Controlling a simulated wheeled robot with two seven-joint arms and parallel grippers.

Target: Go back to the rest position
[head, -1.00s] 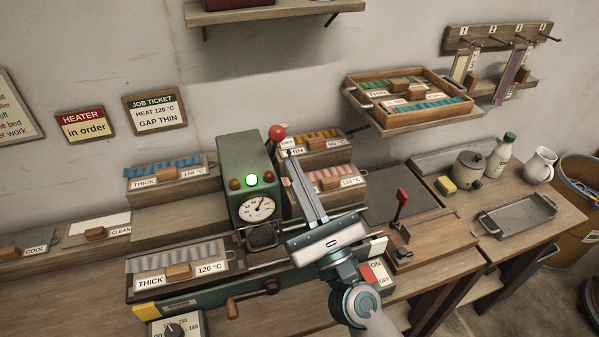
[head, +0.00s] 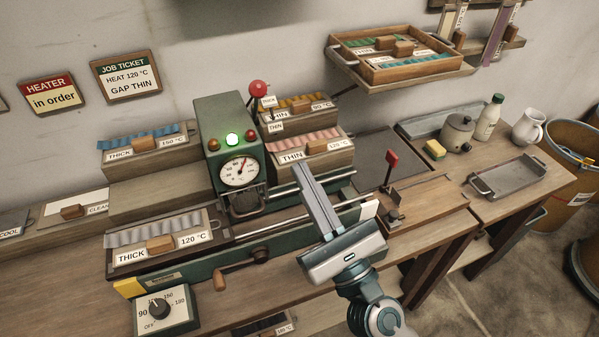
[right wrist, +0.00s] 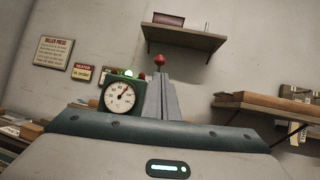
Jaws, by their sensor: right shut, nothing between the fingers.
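My right gripper (head: 300,172) is in front of the roller press, its fingers together and empty, pointing up and away. In the right wrist view its fingers (right wrist: 161,98) also look closed, beside the press's dial. The green press (head: 226,122) has a lit green lamp (head: 232,139) and a dial gauge (head: 240,172). A red-knobbed lever (head: 258,88) rises behind it. The gripper's fingers overlap the press rails in the picture; I cannot tell whether they touch. My left gripper is not in view.
A block labelled THICK 120 °C (head: 160,246) sits at the press's front left. A THIN 120 °C block (head: 312,150) is behind my fingertips. A heater knob box (head: 165,310) stands in front. A grey tray (head: 507,177) lies on the right bench.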

